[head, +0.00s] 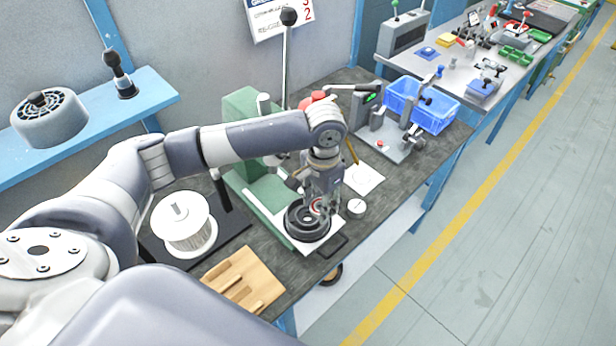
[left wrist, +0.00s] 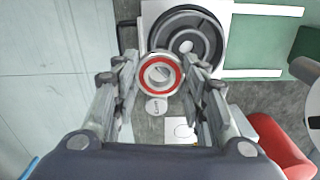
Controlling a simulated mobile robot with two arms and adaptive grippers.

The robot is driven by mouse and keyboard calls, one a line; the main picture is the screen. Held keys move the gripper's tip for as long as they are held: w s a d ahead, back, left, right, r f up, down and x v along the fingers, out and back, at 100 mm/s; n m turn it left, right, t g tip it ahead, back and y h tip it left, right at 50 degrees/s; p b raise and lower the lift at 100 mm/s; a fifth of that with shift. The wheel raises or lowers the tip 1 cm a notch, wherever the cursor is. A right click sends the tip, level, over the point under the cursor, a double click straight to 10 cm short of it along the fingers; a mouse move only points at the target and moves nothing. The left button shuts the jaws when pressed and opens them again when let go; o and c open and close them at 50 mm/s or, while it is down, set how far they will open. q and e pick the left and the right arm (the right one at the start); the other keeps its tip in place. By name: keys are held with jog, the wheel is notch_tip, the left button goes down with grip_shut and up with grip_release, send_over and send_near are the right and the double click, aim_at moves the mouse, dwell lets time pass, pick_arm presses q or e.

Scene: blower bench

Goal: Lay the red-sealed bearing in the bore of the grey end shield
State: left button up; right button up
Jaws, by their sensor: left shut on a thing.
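The red-sealed bearing (left wrist: 160,74) is a silver ring with a red seal, held between the fingertips of my left gripper (left wrist: 160,76) in the left wrist view. In the head view the bearing (head: 317,206) is partly hidden by the fingers of that gripper (head: 321,207). The dark grey, round end shield (head: 297,226) lies on a white sheet on the bench. In the left wrist view the end shield (left wrist: 187,18) is just beyond the bearing, which overlaps its near edge in the picture. The height between them is hard to tell. My right gripper is not in view.
A small pale disc (head: 356,207) lies right of the end shield. A green press base (head: 262,205) stands behind-left. A white spool (head: 184,224) and a wooden block (head: 243,279) are at left and front. A blue bin (head: 421,105) and fixture sit farther back.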

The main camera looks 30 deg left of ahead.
pick_arm(q)
jog(key=a+m+p, duration=0.1)
jog(key=p, duration=0.1)
jog(key=w+a+f+m+p, duration=0.1)
jog(key=p, duration=0.1)
jog(key=a+f+m+p, duration=0.1)
jog(key=a+p, duration=0.1)
jog(key=shift+w+a+f, duration=0.1)
jog(key=shift+w+f, duration=0.05)
jog(key=shift+w, duration=0.2)
jog(key=shift+f+m, duration=0.15)
jog(key=shift+m, duration=0.15)
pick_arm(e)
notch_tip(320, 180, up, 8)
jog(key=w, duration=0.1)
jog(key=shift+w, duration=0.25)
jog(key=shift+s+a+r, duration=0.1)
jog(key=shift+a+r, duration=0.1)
pick_arm(q)
jog(key=shift+s+a+p, duration=0.1)
jog(key=shift+p, duration=0.45)
jog(key=shift+f+b, duration=0.55)
jog(key=shift+f, duration=0.3)
jog(key=shift+f+b, duration=0.65)
jog(key=shift+f, duration=1)
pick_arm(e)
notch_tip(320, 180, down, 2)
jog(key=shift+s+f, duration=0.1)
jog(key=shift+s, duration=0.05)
